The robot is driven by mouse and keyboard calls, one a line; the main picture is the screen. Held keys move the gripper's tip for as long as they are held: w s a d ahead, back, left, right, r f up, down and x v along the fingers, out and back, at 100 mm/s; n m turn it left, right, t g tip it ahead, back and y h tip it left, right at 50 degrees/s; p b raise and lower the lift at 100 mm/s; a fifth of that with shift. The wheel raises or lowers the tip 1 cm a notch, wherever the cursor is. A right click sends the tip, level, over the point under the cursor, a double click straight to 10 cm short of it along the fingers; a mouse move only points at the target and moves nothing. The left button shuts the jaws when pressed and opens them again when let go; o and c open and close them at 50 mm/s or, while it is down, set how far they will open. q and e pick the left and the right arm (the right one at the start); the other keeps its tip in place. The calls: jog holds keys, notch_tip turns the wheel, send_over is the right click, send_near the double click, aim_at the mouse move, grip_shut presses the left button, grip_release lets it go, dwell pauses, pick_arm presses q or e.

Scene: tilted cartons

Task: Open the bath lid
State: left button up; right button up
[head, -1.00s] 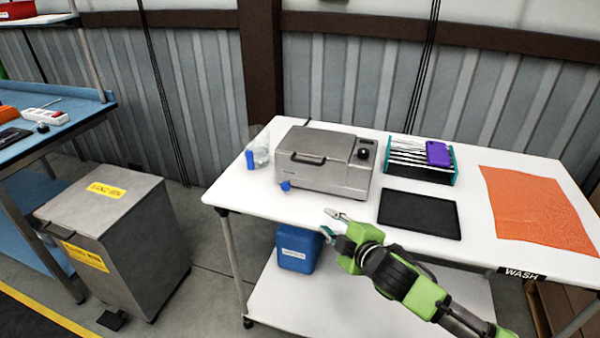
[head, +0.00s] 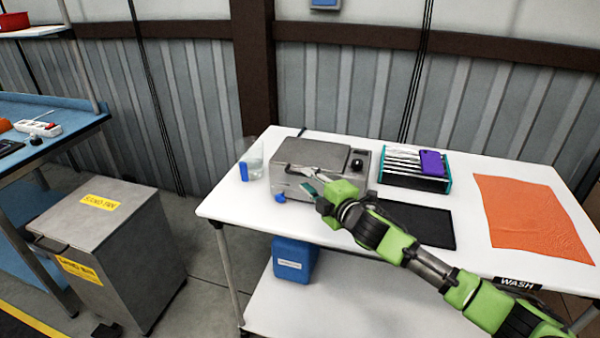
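The bath is a grey metal box (head: 335,155) on the white table, with a black knob on its right side and a blue tap at its lower left front. Its lid (head: 318,150) looks shut, with a handle along the front edge. My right gripper (head: 307,181) is in front of the bath, its fingers near the lid handle. The fingers look apart, with a gap between them and nothing held. The gripper hides part of the handle and the bath front, so I cannot tell whether it touches the handle. My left gripper is out of the frame.
A beaker (head: 254,164) stands left of the bath. A rack with a purple item (head: 432,162) stands to the right, with a black mat (head: 435,228) in front and an orange cloth (head: 530,215) farther right. A blue container (head: 294,258) sits on the lower shelf.

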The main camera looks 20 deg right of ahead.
aim_at(302, 175)
jog(key=shift+x, duration=2.65)
grip_shut()
